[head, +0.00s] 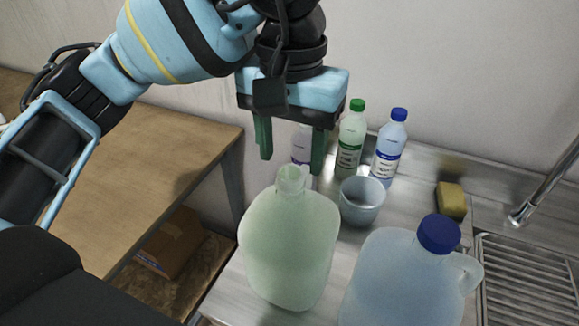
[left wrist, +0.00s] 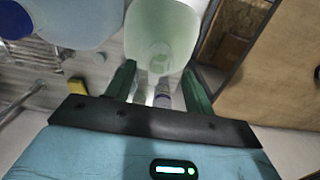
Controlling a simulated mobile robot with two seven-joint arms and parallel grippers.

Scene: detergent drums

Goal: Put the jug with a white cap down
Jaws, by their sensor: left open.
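The pale green translucent jug (head: 288,245) stands upright on the metal counter, with a whitish-green top at its neck. It also shows in the left wrist view (left wrist: 165,28), its neck pointing toward the space between the fingers. My left gripper (head: 291,152) is open and empty, fingers pointing down, just above and behind the jug's top. The fingers also show in the left wrist view (left wrist: 158,85), one on each side of the neck and apart from it. I cannot see the jug's handle clearly. My right gripper is not in view.
A blue jug with a dark blue cap (head: 405,280) stands close on the right. A grey cup (head: 361,200), a green-capped bottle (head: 351,138), a blue-capped bottle (head: 389,150), a partly hidden purple-labelled bottle (head: 301,146) and a yellow sponge (head: 451,201) stand behind. A wooden table (head: 165,165) is left.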

